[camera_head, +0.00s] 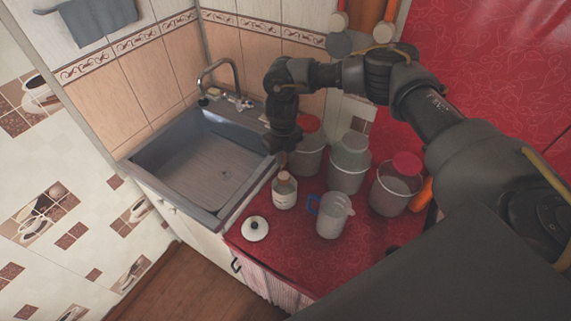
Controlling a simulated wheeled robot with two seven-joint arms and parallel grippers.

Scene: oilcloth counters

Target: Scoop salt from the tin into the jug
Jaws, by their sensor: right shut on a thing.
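A small whitish tin (284,195) with dark lettering stands on the red oilcloth near the sink, its top brownish. Its white lid with a dark knob (254,229) lies on the counter in front of it. A clear grey jug (333,218) with a blue handle stands upright to the right of the tin. My right gripper (285,154) points down just above and behind the tin. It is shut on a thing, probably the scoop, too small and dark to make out. Salt in the tin or jug cannot be made out. My left gripper is out of view.
A sink (190,170) with a tap lies left. The counter's front edge is close to the lid.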

